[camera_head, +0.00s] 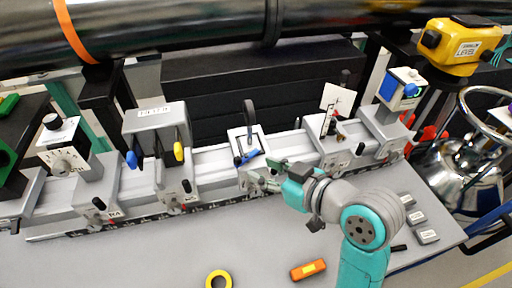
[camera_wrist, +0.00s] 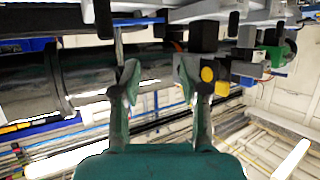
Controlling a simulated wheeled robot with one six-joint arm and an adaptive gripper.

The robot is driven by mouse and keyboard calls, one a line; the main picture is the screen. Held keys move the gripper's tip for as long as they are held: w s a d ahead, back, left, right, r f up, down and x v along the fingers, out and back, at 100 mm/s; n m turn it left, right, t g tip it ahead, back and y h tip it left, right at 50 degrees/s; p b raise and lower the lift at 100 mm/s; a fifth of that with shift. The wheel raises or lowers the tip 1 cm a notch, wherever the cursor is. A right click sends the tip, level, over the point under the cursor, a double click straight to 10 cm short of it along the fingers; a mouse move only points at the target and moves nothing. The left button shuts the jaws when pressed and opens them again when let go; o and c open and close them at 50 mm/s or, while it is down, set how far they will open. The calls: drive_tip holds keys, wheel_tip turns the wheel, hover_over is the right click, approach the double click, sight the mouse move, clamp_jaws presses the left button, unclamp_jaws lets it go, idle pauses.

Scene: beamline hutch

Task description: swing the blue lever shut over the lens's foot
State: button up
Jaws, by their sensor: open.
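The blue lever (camera_head: 248,157) shows in the head view on the middle carriage (camera_head: 243,136) of the rail. It lies at a slant across the front part of the carriage top. A thin dark-rimmed upright piece (camera_head: 249,112), which looks like the lens, stands just behind it; its foot is too small to make out. My gripper (camera_head: 268,173) is open and empty, its fingertips just to the right of and in front of the lever, apparently apart from it. In the wrist view both fingers of my gripper (camera_wrist: 158,80) are spread with nothing between them. I cannot make out the lever there.
The left carriage carries a box (camera_head: 156,121) with blue and yellow knobs. A carriage with a white card (camera_head: 338,98) stands to the right. The dark beam pipe (camera_head: 180,22) runs behind. A yellow tape roll (camera_head: 218,279) and an orange block (camera_head: 308,270) lie on the table front.

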sight(238, 158)
drive_tip(key=x, duration=1)
drive_tip(key=shift+w+a, duration=0.2)
clamp_jaws()
